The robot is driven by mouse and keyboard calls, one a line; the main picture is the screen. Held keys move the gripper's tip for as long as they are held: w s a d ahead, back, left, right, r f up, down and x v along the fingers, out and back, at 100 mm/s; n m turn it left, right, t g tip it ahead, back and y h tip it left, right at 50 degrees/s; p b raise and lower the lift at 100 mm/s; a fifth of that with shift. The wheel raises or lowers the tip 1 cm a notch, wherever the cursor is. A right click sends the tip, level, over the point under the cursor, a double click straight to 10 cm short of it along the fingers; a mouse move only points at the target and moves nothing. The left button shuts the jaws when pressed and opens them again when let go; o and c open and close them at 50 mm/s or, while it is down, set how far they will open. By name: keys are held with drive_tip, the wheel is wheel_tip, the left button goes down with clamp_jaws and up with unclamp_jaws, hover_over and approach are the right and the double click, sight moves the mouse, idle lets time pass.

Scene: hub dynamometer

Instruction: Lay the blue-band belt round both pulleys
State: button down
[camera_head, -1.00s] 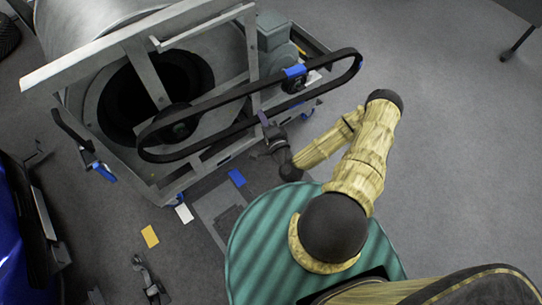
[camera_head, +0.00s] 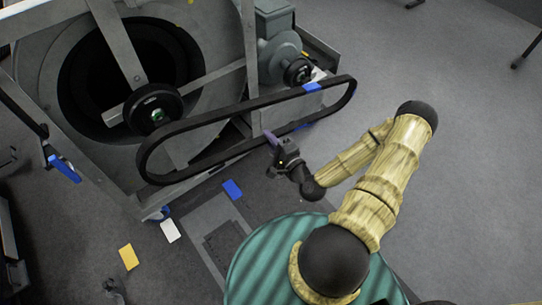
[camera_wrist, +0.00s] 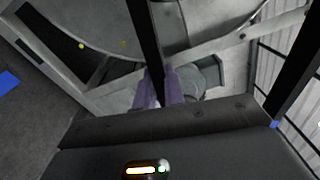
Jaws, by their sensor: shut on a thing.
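The black belt (camera_head: 215,118) is a long loop with a blue band (camera_head: 312,87) on its upper run. My gripper (camera_head: 270,138) has purple fingers shut on the lower run and holds the loop in the air. In the wrist view, one belt run (camera_wrist: 148,35) passes between the fingers (camera_wrist: 160,88) and another run (camera_wrist: 296,78) crosses at right. The left pulley (camera_head: 155,108), black with a greenish centre, shows above the loop's left end. The right pulley (camera_head: 298,72), on the motor shaft, shows above the upper run. In this view neither pulley lies inside the loop.
The drum frame (camera_head: 250,50) and a grey-green motor (camera_head: 278,40) stand behind the belt. Blue (camera_head: 232,189), white (camera_head: 170,231) and yellow (camera_head: 128,257) patches lie on the floor. Open floor lies at right.

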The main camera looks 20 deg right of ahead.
drive_tip(key=f+b, duration=0.1)
drive_tip(key=s+f+b, duration=0.1)
drive_tip(key=shift+d+f+y, duration=0.15)
drive_tip(key=shift+f+y, duration=0.15)
drive_tip(key=shift+f, duration=0.05)
drive_tip(key=shift+w, duration=0.15)
drive_tip(key=shift+w, duration=0.1)
drive_tip(key=b+x, duration=0.2)
drive_tip(key=x, duration=1.7)
drive_tip(key=shift+w+a+f, duration=0.25)
drive_tip(key=shift+w, duration=0.1)
idle(2.0)
drive_tip(key=shift+f, duration=0.2)
idle(0.6)
